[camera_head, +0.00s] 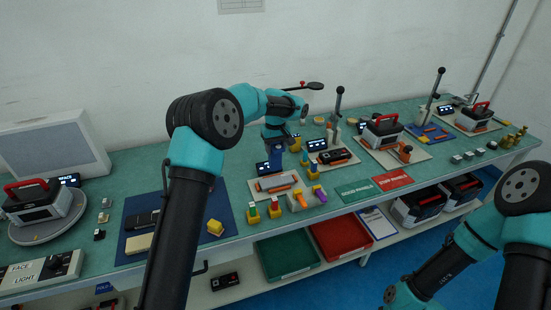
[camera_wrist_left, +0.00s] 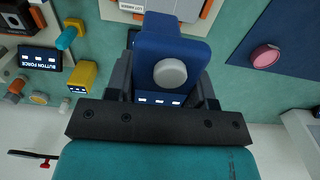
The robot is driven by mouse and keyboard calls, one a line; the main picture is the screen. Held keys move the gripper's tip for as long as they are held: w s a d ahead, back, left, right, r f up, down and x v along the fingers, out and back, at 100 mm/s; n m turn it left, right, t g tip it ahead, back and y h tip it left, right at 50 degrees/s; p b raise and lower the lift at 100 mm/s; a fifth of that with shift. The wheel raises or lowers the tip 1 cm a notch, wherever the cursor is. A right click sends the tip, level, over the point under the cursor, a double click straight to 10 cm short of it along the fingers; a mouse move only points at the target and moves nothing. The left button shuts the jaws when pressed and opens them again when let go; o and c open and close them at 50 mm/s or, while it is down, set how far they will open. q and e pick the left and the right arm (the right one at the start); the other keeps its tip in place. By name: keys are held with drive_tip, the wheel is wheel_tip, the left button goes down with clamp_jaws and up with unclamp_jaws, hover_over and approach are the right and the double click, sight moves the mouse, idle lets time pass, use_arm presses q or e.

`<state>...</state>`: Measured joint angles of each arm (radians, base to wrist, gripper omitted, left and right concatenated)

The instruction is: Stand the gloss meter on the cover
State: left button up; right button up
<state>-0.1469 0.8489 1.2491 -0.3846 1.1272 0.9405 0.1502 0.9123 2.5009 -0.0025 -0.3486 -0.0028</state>
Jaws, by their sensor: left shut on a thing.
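My left gripper (camera_wrist_left: 160,95) is shut on a blue block-shaped device with a round grey knob, which I take to be the gloss meter (camera_wrist_left: 160,45). In the head view the blue meter (camera_head: 278,158) hangs under my left wrist, above the back of a pale board. A flat grey piece that may be the cover (camera_head: 274,184) lies on that board by orange parts. From these views I cannot tell whether the meter touches anything below it. The left fingertips are mostly hidden. My right arm shows at the lower right, its gripper out of view.
Colored-top pieces in yellow blocks (camera_head: 274,209) stand in front of the board. A blue mat (camera_head: 226,192) with dark and cream items lies left. Green (camera_head: 357,192) and red (camera_head: 392,180) panel mats lie right. A yellow gauge (camera_wrist_left: 81,77) stands beside the left gripper.

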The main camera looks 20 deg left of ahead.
sight(276, 157)
use_arm(q)
drive_tip(key=shift+f, duration=2.45)
drive_tip(key=shift+f, duration=0.1)
drive_tip(key=o, duration=1)
wheel_tip(276, 157, up, 12)
drive_tip(key=shift+r, duration=0.1)
